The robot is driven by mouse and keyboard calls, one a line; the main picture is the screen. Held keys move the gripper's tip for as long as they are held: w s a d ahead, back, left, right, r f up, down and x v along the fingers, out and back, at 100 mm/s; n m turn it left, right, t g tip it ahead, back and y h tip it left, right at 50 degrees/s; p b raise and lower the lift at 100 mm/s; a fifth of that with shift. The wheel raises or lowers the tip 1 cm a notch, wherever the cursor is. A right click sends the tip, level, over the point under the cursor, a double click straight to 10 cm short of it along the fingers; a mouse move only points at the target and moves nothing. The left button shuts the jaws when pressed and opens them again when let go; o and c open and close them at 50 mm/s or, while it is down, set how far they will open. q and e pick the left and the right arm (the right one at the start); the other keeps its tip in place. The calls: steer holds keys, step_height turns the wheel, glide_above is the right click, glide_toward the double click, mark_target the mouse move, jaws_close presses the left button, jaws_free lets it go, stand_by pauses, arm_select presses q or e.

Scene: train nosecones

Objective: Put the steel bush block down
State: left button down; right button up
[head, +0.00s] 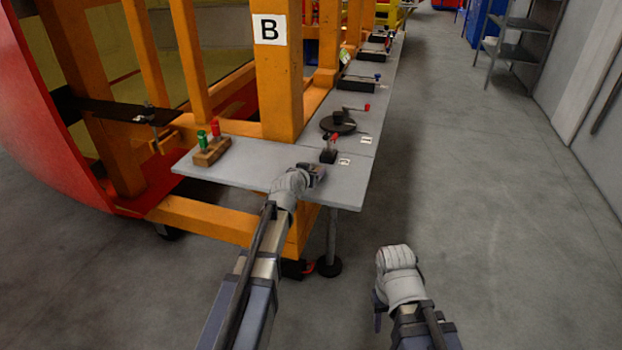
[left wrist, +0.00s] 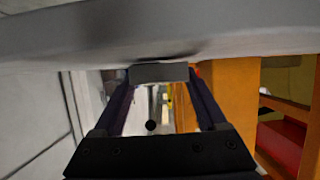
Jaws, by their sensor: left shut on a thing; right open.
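In the left wrist view, the steel bush block (left wrist: 159,73) is a plain grey block between the two dark fingers of my left gripper (left wrist: 160,82). The grey bench top spans the top of that view, close against the block; I cannot tell whether they touch. In the head view, my left gripper (head: 316,172) is over the near end of the grey bench (head: 250,165), and the block is mostly hidden there. My right gripper (head: 380,308) is low over the floor, right of the bench; its fingers are mostly hidden.
A wooden block with green and red handled pieces (head: 211,152) stands on the bench's left. A small dark block with a red top (head: 329,153) is just beyond my left gripper. Behind is a black round crank device (head: 338,123). An orange post (head: 279,80) rises beside the bench.

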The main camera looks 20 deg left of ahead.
arm_select(q)
steer(key=shift+f, duration=0.1)
arm_select(e)
steer(key=shift+f, duration=0.15)
arm_select(q)
steer(key=shift+f, duration=0.1)
steer(key=shift+f, duration=0.15)
jaws_free()
arm_select(e)
steer(key=shift+f, duration=0.15)
arm_select(q)
steer(key=shift+r, duration=0.2)
steer(key=shift+s+r, duration=0.15)
steer(key=shift+s, duration=0.05)
steer(key=p+v, duration=0.5)
steer(key=v, duration=0.6)
steer(key=shift+s, duration=0.3)
arm_select(e)
step_height(320, 180, up, 5)
steer(key=shift+f, duration=0.1)
